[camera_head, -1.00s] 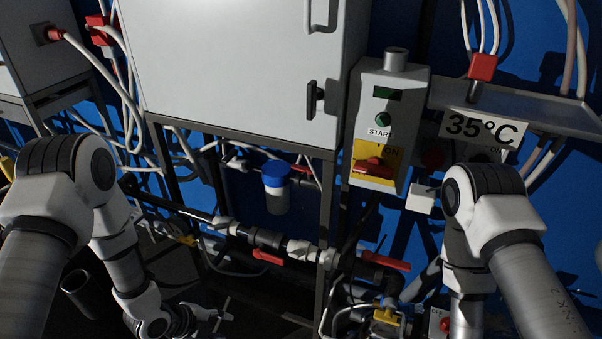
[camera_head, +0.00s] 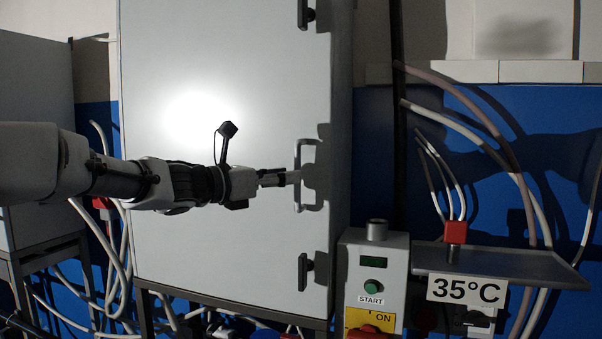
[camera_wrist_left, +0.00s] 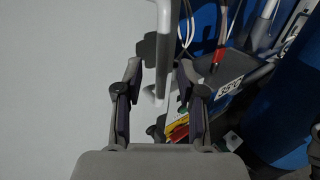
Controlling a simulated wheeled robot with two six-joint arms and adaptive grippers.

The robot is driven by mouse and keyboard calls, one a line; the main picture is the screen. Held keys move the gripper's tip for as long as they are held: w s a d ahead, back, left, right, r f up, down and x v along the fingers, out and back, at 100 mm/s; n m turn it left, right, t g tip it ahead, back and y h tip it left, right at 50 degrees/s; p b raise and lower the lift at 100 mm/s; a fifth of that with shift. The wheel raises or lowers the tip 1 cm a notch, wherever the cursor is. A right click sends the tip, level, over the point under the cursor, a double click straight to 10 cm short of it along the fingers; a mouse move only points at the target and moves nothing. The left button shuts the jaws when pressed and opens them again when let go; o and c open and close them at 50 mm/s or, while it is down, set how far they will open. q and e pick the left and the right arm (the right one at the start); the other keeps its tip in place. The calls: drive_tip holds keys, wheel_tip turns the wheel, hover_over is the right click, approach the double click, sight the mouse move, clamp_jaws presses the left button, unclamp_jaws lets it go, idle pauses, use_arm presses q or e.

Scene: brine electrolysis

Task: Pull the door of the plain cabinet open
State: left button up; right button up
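The plain cabinet's pale grey door (camera_head: 230,70) fills the middle of the head view and looks shut. Its upright bar handle (camera_head: 305,150) is near the door's right edge; the handle also shows in the wrist view (camera_wrist_left: 164,30). My left gripper (camera_head: 292,178) reaches in from the left, level with the handle's middle. In the wrist view my left gripper (camera_wrist_left: 159,75) is open, its two fingers apart with the handle's lower end showing between them. I cannot tell whether either finger touches the bar.
Dark latches or hinges (camera_head: 305,272) sit on the door's right edge. Below right stand a START switch box (camera_head: 376,265) and a shelf (camera_head: 510,264) with a 35°C sign (camera_head: 466,290). Hoses hang on the right. Another grey cabinet (camera_head: 35,130) stands at left.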

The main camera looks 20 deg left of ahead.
sight(297, 204)
use_arm(q)
drive_tip(key=p+x, duration=0.1)
drive_tip(key=x, duration=0.2)
drive_tip(key=shift+w+d+r, duration=0.1)
drive_tip(key=shift+w+d, duration=0.15)
drive_tip(key=shift+d, duration=0.05)
clamp_jaws()
